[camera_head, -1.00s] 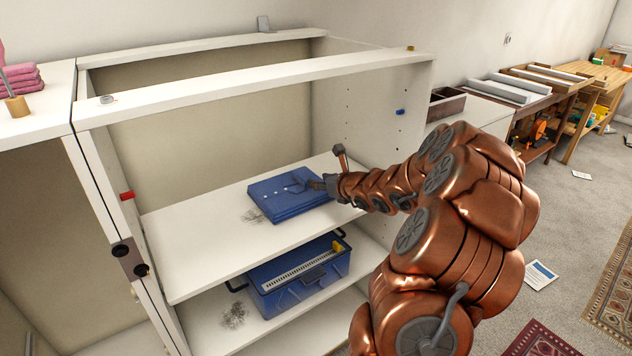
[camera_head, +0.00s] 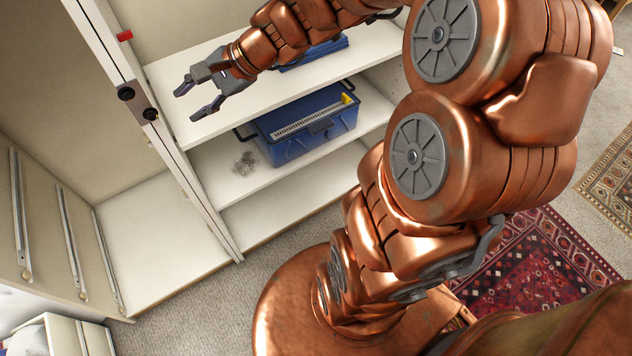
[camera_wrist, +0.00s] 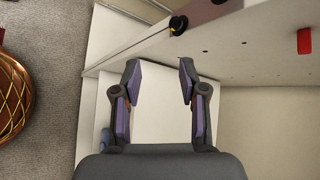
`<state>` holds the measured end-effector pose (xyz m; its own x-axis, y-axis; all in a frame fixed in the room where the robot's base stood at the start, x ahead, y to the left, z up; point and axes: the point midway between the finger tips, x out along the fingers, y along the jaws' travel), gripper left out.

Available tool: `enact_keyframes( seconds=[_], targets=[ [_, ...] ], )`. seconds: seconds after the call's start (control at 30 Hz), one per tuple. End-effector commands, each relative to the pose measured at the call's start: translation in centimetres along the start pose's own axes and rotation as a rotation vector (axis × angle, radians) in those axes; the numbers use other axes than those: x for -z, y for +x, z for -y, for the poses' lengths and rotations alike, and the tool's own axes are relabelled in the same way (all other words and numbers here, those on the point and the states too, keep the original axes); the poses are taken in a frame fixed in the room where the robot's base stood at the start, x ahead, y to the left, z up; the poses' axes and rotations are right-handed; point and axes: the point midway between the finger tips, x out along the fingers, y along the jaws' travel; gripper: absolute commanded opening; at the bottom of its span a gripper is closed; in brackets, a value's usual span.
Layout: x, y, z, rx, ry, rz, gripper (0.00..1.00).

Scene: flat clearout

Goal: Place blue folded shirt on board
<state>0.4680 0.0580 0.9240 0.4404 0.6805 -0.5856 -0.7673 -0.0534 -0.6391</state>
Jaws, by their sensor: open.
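The blue folded shirt (camera_head: 318,54) lies on the white upper shelf board (camera_head: 225,117) of the open cabinet. My arm hides most of it in the head view, so only its front edges show. My gripper (camera_head: 187,103) is open and empty, left of the shirt and above the left front part of the shelf. In the wrist view, my gripper (camera_wrist: 160,68) has its two fingers spread with nothing between them, near the cabinet's side panel.
A blue box (camera_head: 310,128) stands on the shelf below, with a grey dusty clump (camera_head: 245,162) beside it. The cabinet's upright panel (camera_head: 160,140) is close to my gripper's left. A red piece (camera_head: 124,36) is fixed on it. The lower left compartment (camera_head: 160,235) is empty.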

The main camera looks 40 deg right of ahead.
Motion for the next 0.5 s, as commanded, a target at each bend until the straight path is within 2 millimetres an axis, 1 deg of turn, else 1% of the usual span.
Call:
enact_keyframes(
  seconds=[0.03, 0.07, 0.1, 0.17, 0.2, 0.27, 0.3, 0.37, 0.4, 0.5],
  targets=[
    [-2.6, 0.4, -2.4, -0.094, -0.118, 0.021, 0.42],
    [-3.9, 0.5, -4.1, -0.152, -0.181, 0.037, 0.42],
    [-5.2, 0.5, -6.3, -0.23, -0.265, 0.054, 0.42],
    [-6.8, -0.1, -9.5, -0.344, -0.39, 0.073, 0.42],
    [-7.5, -0.7, -11.7, -0.423, -0.468, 0.089, 0.42],
    [-8.2, -2.0, -14.9, -0.54, -0.584, 0.103, 0.42],
    [-8.4, -3.0, -16.8, -0.617, -0.655, 0.112, 0.42],
    [-8.4, -4.8, -19.6, -0.732, -0.75, 0.126, 0.42],
    [-8.2, -6.1, -21.0, -0.801, -0.807, 0.128, 0.42],
    [-7.4, -9.1, -23.8, -0.951, -0.916, 0.136, 0.42]
  ],
)
